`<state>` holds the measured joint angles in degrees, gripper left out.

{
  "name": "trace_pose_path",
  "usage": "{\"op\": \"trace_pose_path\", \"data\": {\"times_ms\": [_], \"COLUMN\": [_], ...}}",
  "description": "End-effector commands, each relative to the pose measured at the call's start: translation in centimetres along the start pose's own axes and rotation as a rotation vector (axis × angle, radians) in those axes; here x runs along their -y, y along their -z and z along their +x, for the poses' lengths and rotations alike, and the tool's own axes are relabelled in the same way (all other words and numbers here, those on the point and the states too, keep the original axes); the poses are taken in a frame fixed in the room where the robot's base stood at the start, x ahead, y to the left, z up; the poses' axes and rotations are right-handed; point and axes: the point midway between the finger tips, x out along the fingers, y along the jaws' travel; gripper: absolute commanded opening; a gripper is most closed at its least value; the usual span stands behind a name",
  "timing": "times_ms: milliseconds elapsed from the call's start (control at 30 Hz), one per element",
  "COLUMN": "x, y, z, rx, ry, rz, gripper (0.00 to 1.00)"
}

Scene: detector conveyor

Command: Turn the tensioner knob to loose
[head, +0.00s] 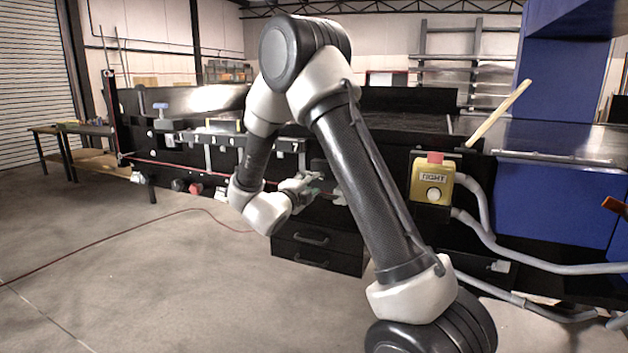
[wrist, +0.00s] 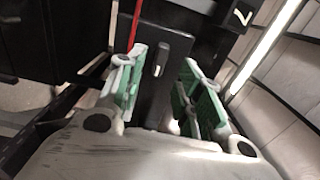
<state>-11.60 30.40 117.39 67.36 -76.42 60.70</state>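In the wrist view my gripper (wrist: 166,72) is open, with green pads on both fingers. A dark block with a small pale upright bar (wrist: 160,57) shows between and beyond the fingers; it may be the tensioner knob, but I cannot tell for sure. I see no contact with it. In the head view my gripper (head: 308,185) is at the near side of the black conveyor (head: 395,127), above the drawers. The knob there is hidden or too small to make out.
Black drawers (head: 312,255) are below my gripper. A yellow box (head: 432,184) with a white button and a small label is on the conveyor's side, with grey conduits (head: 485,235) to its right. A blue handle (head: 161,106) is at left. A red cable (head: 125,231) crosses the otherwise open floor.

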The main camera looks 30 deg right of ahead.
Motion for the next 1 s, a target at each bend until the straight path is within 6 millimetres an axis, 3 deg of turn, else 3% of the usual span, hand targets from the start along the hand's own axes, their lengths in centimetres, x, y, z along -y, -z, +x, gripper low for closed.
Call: {"op": "trace_pose_path", "data": {"times_ms": [100,300,667,867,1000], "x": [0.0,0.0,0.0,0.0,0.0], "y": [0.1,0.0,-0.1,-0.1,-0.1], "z": [2.2,4.8,5.5,5.5,5.5], "rx": [-0.002,0.000,0.003,0.003,0.003], "ry": [0.000,-0.001,0.000,-0.001,-0.001], "rz": [0.000,-0.001,-0.003,-0.003,-0.003], "gripper": [0.36,0.36,0.36,0.00,0.00]}}
